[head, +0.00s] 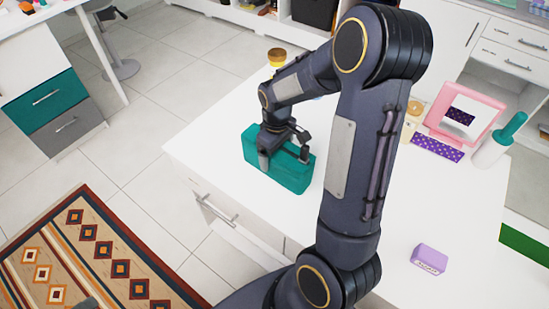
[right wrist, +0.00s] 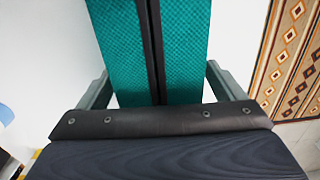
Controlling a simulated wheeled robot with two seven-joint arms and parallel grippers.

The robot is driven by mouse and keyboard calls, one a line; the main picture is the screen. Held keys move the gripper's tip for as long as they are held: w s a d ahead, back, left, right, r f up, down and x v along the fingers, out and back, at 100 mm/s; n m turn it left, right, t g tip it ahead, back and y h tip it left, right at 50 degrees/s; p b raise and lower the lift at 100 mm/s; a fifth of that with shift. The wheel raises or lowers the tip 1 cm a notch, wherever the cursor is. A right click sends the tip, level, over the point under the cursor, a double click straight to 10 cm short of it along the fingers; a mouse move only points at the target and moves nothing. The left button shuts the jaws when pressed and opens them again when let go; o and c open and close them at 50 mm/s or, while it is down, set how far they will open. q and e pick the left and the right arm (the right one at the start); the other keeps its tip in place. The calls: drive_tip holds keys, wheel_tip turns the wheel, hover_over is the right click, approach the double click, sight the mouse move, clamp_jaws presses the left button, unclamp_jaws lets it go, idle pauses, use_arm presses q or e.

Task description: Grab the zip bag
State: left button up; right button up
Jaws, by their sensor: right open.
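The zip bag (head: 283,172) is a teal, box-shaped case standing on the white counter (head: 225,165) near its left edge. In the right wrist view, the bag (right wrist: 115,45) has a textured teal surface with a dark zip strip running down its middle. My right gripper (head: 285,155) is down at the bag, with its fingers at the bag's sides. My left gripper is not in view.
A pink-framed mirror (head: 484,120), a white bottle with a teal cap (head: 490,150) and a purple patterned item (head: 437,148) stand at the right. A small purple box (head: 430,259) lies at the front right.

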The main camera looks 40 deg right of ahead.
drive_tip(key=c, duration=1.2)
drive_tip(key=shift+o, duration=0.2)
